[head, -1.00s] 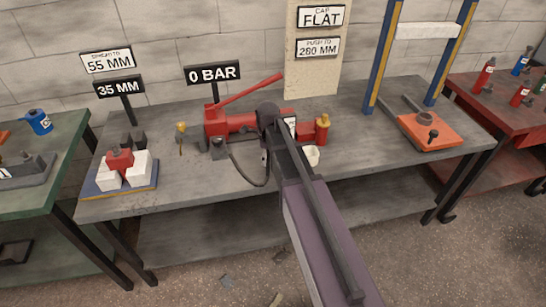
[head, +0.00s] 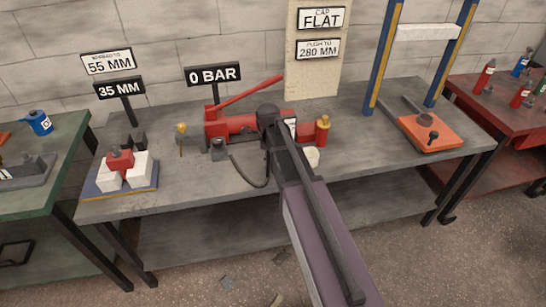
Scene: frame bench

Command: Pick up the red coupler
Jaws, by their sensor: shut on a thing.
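My gripper (head: 274,150) is the dark end of my arm, at the front of the red hand pump (head: 236,125). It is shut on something. Its fingertips and what they hold are hidden behind my arm. A black hose (head: 249,184) loops from the pump side and runs behind my arm near the gripper. I cannot make out the red coupler for certain. A red cylinder with a brass-coloured top (head: 322,130) stands just right of my arm, apart from it as far as I can see.
A pale cup-like object (head: 312,157) sits right of my arm. Red and white blocks on a blue plate (head: 88,190) stand at the left. The bench front between blocks and hose is clear.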

